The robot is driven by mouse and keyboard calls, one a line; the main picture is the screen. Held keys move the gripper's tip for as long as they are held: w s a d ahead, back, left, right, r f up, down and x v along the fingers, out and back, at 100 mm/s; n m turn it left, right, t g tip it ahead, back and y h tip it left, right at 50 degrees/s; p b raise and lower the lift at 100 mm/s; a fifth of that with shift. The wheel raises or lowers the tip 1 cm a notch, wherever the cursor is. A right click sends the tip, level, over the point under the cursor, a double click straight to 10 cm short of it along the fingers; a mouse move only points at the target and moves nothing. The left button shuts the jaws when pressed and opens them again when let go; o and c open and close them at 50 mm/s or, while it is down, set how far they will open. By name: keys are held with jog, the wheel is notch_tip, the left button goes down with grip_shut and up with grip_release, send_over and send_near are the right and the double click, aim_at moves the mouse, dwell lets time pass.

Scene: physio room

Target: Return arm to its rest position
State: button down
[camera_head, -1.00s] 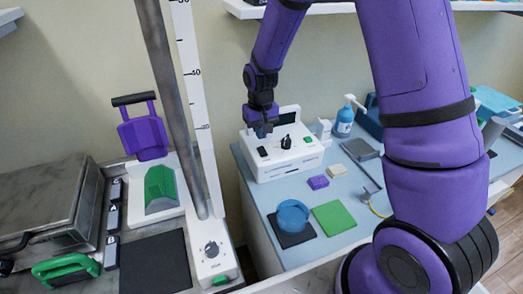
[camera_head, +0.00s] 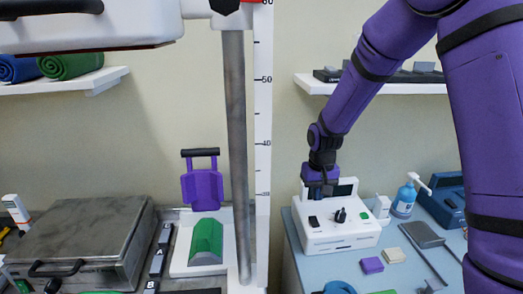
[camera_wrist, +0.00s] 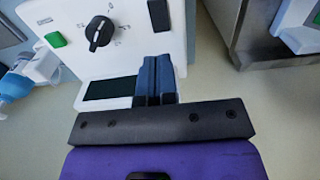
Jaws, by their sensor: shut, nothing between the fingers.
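My purple arm (camera_head: 350,95) reaches down from the upper right in the head view. My gripper (camera_head: 320,190) is at the back left of a white device with a dial (camera_head: 340,232), close to its dark screen. In the wrist view, the two blue fingers (camera_wrist: 155,78) are together with nothing between them, and they overlap the device's front panel (camera_wrist: 138,55) beside the dark screen (camera_wrist: 108,89). I cannot tell whether the fingertips touch the device.
A pole with a height scale (camera_head: 262,110) stands left of the arm. A shelf (camera_head: 385,88) runs behind the arm. A blue pump bottle (camera_head: 403,200), grey tray (camera_head: 422,234) and purple block (camera_head: 371,265) are on the blue table. A metal case (camera_head: 75,240) is at left.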

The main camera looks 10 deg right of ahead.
jog(key=s+d+r+t, duration=0.1)
jog(key=s+d+r, duration=0.1)
jog(key=s+r, duration=0.55)
jog(key=s+d+r+t, duration=0.2)
jog(key=s+r, duration=0.2)
jog(key=r, duration=0.7)
jog(key=s+d+r+t, duration=0.1)
jog(key=s+r, duration=0.2)
jog(key=s, duration=0.6)
jog(key=s+d+r+t, duration=0.1)
jog(key=s+r, duration=0.3)
jog(key=s, duration=0.4)
jog(key=shift+s+d+r, duration=0.3)
jog(key=shift+s+d, duration=0.05)
jog(key=shift+d, duration=0.05)
